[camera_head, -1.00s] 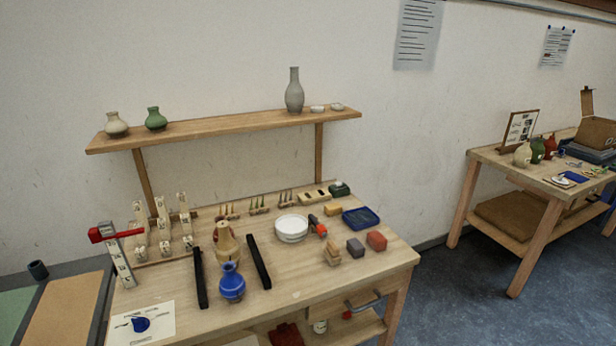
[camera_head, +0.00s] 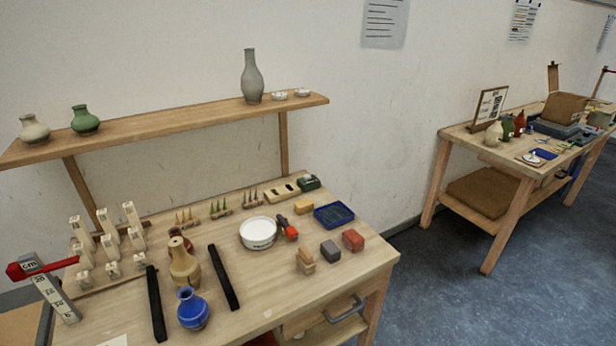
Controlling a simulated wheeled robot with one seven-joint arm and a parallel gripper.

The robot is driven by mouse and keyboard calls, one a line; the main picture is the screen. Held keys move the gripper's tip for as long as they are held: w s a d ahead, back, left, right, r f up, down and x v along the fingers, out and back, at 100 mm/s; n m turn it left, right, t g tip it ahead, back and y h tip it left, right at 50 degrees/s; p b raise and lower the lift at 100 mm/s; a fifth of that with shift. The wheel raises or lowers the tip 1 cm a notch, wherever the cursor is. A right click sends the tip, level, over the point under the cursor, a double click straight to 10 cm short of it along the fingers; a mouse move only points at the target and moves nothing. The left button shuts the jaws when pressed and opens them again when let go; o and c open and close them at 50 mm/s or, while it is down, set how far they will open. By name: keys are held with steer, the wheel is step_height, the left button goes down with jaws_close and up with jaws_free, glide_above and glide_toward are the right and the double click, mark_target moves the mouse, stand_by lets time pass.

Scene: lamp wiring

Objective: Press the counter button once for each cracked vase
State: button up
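Vases stand in two places nearby. On the wall shelf are a cream vase (camera_head: 34,129), a green vase (camera_head: 84,120) and a tall grey vase (camera_head: 252,80). On the near table a tan vase (camera_head: 184,266) stands between two black bars, with a dark red vase (camera_head: 177,233) partly hidden behind it and a blue vase (camera_head: 192,311) in front. Cracks are too small to make out on any of them. I cannot pick out the counter button for sure; a small dark green box (camera_head: 308,183) sits at the table's back right. My gripper is not in view.
The near table also holds a white bowl (camera_head: 258,233), a blue tray (camera_head: 334,215), small blocks and a red-armed height gauge (camera_head: 50,285). A second table (camera_head: 461,137) at the right holds more vases and boxes. Blue floor (camera_head: 430,290) between the tables is clear.

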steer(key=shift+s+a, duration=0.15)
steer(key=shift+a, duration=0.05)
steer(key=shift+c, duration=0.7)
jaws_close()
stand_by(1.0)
